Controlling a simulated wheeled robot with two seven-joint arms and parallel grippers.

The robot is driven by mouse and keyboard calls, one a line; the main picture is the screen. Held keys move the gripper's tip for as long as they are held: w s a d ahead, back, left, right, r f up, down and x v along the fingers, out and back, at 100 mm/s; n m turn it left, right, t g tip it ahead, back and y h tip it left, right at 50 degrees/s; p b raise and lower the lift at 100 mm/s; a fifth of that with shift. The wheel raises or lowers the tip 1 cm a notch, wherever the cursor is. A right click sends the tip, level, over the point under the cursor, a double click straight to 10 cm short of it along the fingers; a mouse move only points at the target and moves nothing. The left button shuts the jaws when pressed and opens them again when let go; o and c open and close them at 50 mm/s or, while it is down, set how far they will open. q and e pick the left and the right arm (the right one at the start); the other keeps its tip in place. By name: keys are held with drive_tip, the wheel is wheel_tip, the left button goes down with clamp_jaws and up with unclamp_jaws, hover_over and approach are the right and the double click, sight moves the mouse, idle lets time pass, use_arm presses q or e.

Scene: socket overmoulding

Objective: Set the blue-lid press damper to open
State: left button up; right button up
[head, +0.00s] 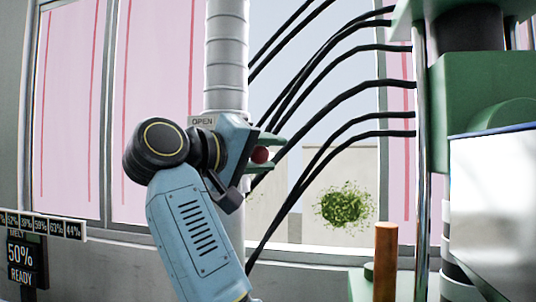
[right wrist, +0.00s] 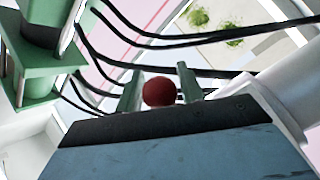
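A round red knob (head: 260,155) sits between the green fingers of my right gripper (head: 268,153). In the right wrist view the red knob (right wrist: 159,92) lies between the two fingertips of the right gripper (right wrist: 160,85). It is close to both fingers, with a thin gap seeming to show on one side, so I cannot tell whether they grip it. The knob's lever is hidden behind the gripper. My left gripper is out of view.
Several black hoses (head: 350,88) run from the green press (head: 470,90) at the right, passing behind the gripper. An orange-brown post (head: 386,262) stands low at the right. A display (head: 22,262) reading "50% READY" is at lower left. Windows fill the back.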

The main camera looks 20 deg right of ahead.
clamp_jaws()
drive_tip(key=shift+w+a+r+n+t+h+p, duration=0.15)
drive_tip(key=shift+r+n+t+h+p, duration=0.3)
drive_tip(key=shift+r+n, duration=0.55)
drive_tip(key=shift+w+a+r+n+t+h+p, duration=0.2)
drive_tip(key=shift+r+n+h+p, duration=0.35)
drive_tip(key=shift+r+n, duration=0.45)
drive_tip(key=shift+w+a+r+n+t+h+p, duration=0.1)
drive_tip(key=shift+a+r+n+t+h+p, duration=0.15)
drive_tip(key=shift+r+n, duration=0.3)
drive_tip(key=shift+w+a+r+n+t+p, duration=0.1)
drive_tip(key=shift+a+r+n+t+p, duration=0.15)
drive_tip(key=shift+r+n, duration=0.3)
drive_tip(key=shift+w+a+r+n+t+h+p, duration=0.15)
drive_tip(key=shift+r+n+t+p, duration=0.2)
drive_tip(key=shift+r+n, duration=0.2)
drive_tip(key=shift+o, duration=1.9)
unclamp_jaws()
